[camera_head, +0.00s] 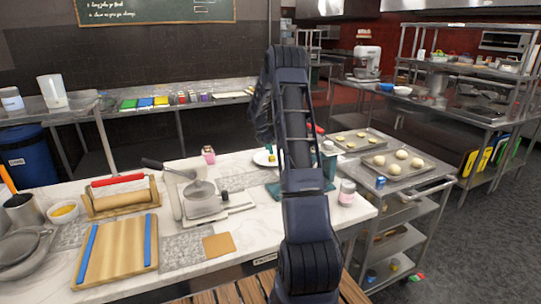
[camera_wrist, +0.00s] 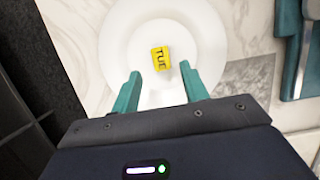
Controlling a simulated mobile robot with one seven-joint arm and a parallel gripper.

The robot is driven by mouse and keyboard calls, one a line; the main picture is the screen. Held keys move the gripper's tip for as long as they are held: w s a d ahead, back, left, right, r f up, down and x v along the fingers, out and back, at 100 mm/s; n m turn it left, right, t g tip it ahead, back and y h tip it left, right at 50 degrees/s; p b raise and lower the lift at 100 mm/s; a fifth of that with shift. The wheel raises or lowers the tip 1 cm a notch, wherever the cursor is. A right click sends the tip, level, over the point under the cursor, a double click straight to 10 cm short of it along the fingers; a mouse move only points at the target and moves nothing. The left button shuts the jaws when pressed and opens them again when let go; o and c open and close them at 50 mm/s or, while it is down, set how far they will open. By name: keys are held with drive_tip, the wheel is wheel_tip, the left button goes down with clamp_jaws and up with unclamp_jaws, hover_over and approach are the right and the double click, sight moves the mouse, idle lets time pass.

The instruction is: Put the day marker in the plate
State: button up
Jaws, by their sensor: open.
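The day marker (camera_wrist: 160,57) is a small yellow block with "TUE" in dark letters. In the wrist view it lies inside the white round plate (camera_wrist: 118,45), near its middle. My gripper (camera_wrist: 160,80) is open and empty, its two teal fingers apart over the near part of the plate, just short of the marker. In the head view the plate (camera_head: 262,158) shows partly behind my arm, with a yellow spot on it.
On the marble counter (camera_head: 250,237) stand a kitchen scale (camera_head: 203,205), a jar (camera_head: 347,192) and a cutting board (camera_head: 118,250). A rack with dough trays (camera_head: 412,176) stands to the right.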

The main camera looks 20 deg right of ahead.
drive_tip(key=s+a+r+m, duration=0.1)
drive_tip(key=s+a+r, duration=0.25)
drive_tip(key=r, duration=0.25)
drive_tip(key=s+a+r+m+t, duration=0.1)
drive_tip(key=s+a+r+m, duration=0.1)
drive_tip(key=s+r, duration=0.35)
drive_tip(key=s+a+r+m, duration=0.1)
drive_tip(key=s+a+r, duration=0.15)
drive_tip(key=r, duration=0.55)
drive_tip(key=s+a+r+m+t+y, duration=0.1)
drive_tip(key=s+a+r+m, duration=0.15)
drive_tip(key=s, duration=0.35)
drive_tip(key=s+a+r+m, duration=0.2)
drive_tip(key=s+a+r, duration=0.1)
drive_tip(key=s, duration=0.3)
drive_tip(key=s+a+m+t, duration=0.1)
drive_tip(key=s+a+m, duration=0.1)
drive_tip(key=s, duration=0.7)
drive_tip(key=s+a+f+m+y, duration=0.1)
drive_tip(key=s+a+m, duration=0.2)
drive_tip(key=s, duration=0.7)
drive_tip(key=s+a+m+t+y, duration=0.1)
drive_tip(key=s+m, duration=0.3)
drive_tip(key=s, duration=0.6)
drive_tip(key=shift+a+f+t, duration=0.3)
drive_tip(key=shift+a+f, duration=0.05)
drive_tip(key=shift+a, duration=0.55)
drive_tip(key=shift+m, duration=0.25)
